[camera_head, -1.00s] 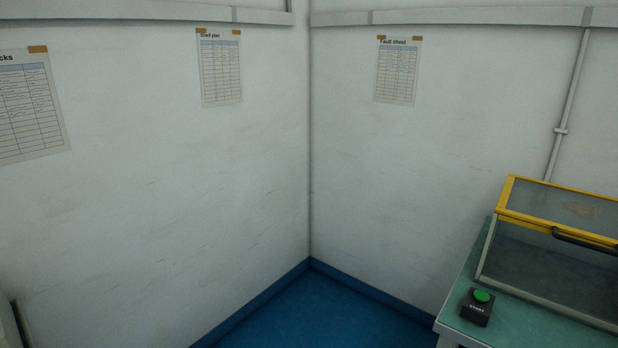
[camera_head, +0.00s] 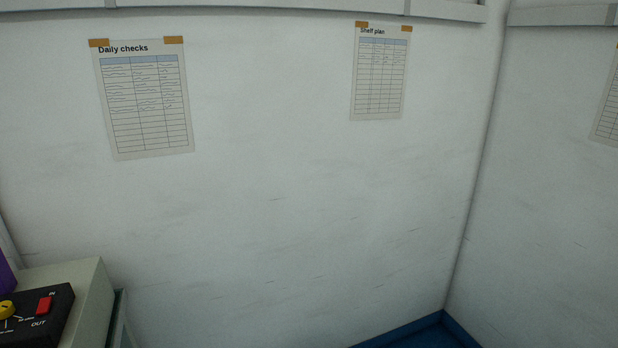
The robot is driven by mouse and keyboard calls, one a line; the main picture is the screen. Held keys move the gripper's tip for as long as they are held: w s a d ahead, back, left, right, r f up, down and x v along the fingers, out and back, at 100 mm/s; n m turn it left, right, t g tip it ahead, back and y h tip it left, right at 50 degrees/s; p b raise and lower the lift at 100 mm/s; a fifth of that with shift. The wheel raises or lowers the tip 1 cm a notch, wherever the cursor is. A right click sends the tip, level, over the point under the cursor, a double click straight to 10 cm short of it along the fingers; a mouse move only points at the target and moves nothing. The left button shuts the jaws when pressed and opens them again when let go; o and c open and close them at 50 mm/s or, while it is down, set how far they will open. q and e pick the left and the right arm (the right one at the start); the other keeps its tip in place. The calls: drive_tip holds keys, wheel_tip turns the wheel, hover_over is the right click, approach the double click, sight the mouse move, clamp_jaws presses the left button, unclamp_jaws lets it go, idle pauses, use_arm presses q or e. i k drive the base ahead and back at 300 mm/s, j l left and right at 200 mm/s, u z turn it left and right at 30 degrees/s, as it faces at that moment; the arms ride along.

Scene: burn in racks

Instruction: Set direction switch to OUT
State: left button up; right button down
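A black control panel (camera_head: 58,318) lies on top of a pale cabinet at the lower left, cut off by the picture edge. On it is a red switch (camera_head: 44,305) between the label IN above and the label OUT below. I cannot tell from this angle which way the switch is tipped. A yellow round knob (camera_head: 6,310) sits left of the switch, partly cut off. Neither of my grippers is in view.
The pale cabinet (camera_head: 95,285) stands against a white wall. Paper sheets headed Daily checks (camera_head: 145,100) and Shelf plan (camera_head: 379,75) hang on the wall. A purple thing (camera_head: 5,274) shows at the left edge.

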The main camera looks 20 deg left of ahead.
sight(44, 304)
drive_tip(key=i+u, duration=0.35)
drive_tip(key=i, duration=0.3)
drive_tip(key=i+l+u, duration=0.1)
drive_tip(key=i+u, duration=0.3)
drive_tip(key=i, duration=0.3)
drive_tip(key=u, duration=2.85)
